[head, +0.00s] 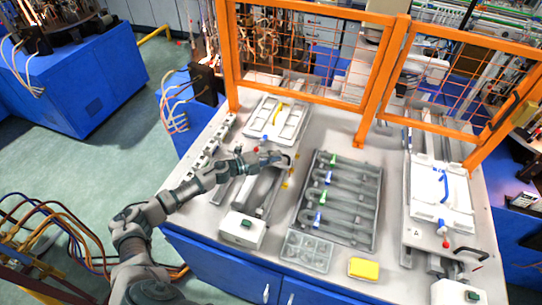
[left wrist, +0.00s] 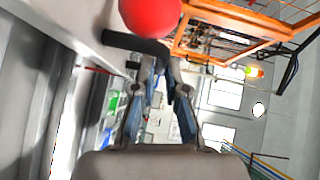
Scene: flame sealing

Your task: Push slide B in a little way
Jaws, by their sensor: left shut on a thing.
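My left gripper (head: 278,158) is at the near end of the left slide, beside a small red knob (head: 257,149). In the left wrist view the red knob (left wrist: 151,14) is large at the top. A black bar handle (left wrist: 135,42) bends down between the fingers of my left gripper (left wrist: 160,88), which are shut on it. My right gripper is not in view.
A grey tray (head: 378,195) of tubes with blue and green clips lies between the slides. A yellow sponge (head: 364,269) and a clear tray (head: 307,251) are at the front. Orange mesh guards (head: 310,93) stand along the back. A white box (head: 242,231) stands near the front left.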

